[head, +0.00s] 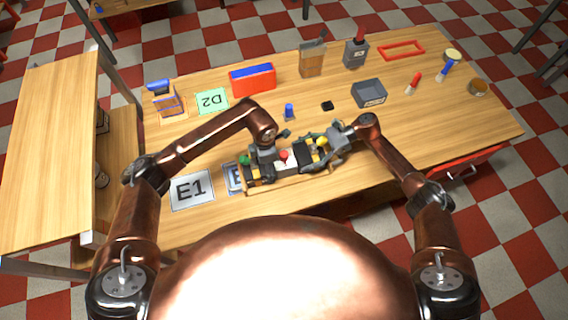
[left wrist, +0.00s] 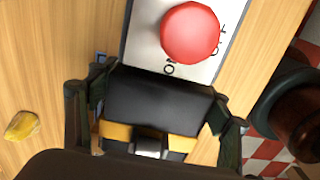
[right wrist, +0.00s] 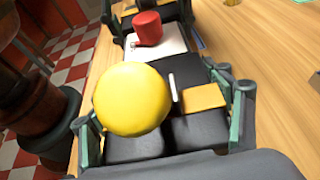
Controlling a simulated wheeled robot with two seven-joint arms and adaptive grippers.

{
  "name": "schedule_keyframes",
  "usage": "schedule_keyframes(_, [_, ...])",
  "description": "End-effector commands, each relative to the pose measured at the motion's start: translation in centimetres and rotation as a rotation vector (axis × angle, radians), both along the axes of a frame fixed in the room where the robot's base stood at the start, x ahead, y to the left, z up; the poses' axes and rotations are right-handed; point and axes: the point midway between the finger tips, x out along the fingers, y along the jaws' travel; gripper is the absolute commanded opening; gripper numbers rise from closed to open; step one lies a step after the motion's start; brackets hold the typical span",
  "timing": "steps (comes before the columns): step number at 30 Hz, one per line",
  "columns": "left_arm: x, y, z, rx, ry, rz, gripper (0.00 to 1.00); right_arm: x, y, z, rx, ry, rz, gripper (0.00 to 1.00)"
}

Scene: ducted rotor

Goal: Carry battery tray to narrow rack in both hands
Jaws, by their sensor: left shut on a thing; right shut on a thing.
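The battery tray (head: 290,184) is long and low, near the table's front edge in the head view. It carries black and yellow blocks and a white box with a red button (left wrist: 189,33). A yellow ball (right wrist: 131,99) sits towards its right end, a green one towards its left. My left gripper (head: 262,156) is shut at the tray's left part, fingers either side of a black block. My right gripper (head: 332,150) is shut at the right part, beside black and yellow blocks. I cannot tell whether the tray touches the table, nor identify the narrow rack for certain.
A wooden shelf unit (head: 50,150) stands at the left. An E1 card (head: 191,190) lies left of the tray. Behind are a D2 card (head: 211,101), a red-and-blue box (head: 252,79), a blue-topped stand (head: 166,100), a small blue object (head: 289,111) and a grey bin (head: 369,94).

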Motion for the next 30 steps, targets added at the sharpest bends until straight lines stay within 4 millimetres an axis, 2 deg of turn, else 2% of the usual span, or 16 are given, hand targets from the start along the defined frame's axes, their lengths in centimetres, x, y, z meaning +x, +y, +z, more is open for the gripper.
schedule_keyframes(2, [0.00, -0.01, 0.02, 0.000, 0.000, 0.000, 0.46, -0.02, -0.01, -0.14, -0.002, 0.000, 0.000, 0.46])
schedule_keyframes(16, [-0.01, -0.01, 0.03, 0.000, 0.000, 0.000, 0.14, -0.04, -0.02, -0.22, -0.003, 0.000, -0.001, 0.14])
schedule_keyframes(30, [0.08, -0.10, 0.94, -0.003, -0.004, -0.001, 0.14, 0.04, 0.04, 0.71, 0.000, -0.004, -0.001, 0.14])
